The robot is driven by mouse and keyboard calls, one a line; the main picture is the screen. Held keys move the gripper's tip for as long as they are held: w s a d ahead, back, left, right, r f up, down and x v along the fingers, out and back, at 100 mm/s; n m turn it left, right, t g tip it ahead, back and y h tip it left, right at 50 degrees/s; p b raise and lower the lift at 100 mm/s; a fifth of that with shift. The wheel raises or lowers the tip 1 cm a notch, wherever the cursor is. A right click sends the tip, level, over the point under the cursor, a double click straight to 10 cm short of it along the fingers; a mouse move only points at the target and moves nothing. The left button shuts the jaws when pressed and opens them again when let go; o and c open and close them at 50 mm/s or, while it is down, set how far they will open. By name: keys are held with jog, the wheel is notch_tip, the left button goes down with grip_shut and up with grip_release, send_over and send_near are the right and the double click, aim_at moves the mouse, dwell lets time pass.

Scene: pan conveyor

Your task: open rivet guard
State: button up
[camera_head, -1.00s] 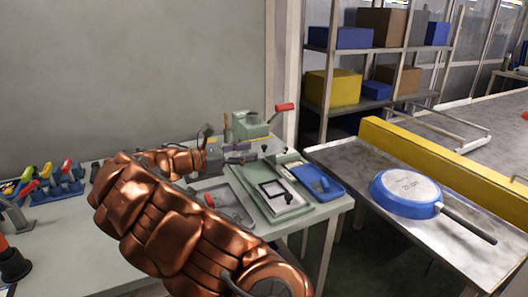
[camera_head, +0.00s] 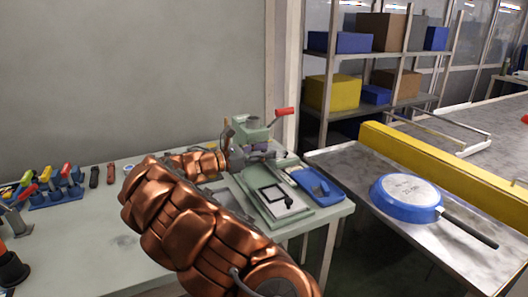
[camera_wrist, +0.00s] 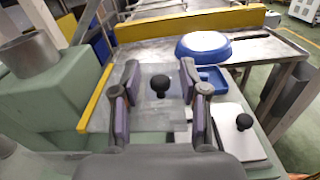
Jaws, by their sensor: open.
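The rivet guard (camera_wrist: 150,118) looks like a clear panel with a black knob (camera_wrist: 160,86), in the middle of the wrist view. A yellow strip (camera_wrist: 95,108) runs along its left side. My gripper (camera_wrist: 166,84) is open, with a purple-padded finger on each side of the knob. I cannot tell whether the pads touch it. In the head view my gripper (camera_head: 243,156) is at the green rivet press (camera_head: 250,130), which has a red-handled lever (camera_head: 284,111). The guard is mostly hidden there by my gripper. The green press body (camera_wrist: 45,105) fills the left of the wrist view.
A framed plate with a black knob (camera_head: 289,201) lies on the bench in front of the press, beside a blue tray (camera_head: 318,184). A blue pan (camera_head: 405,196) lies on the metal table to the right. Coloured-handled tools (camera_head: 57,186) stand at the bench's left.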

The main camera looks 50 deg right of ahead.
jog(key=shift+c, duration=0.3)
grip_shut()
dwell(0.4)
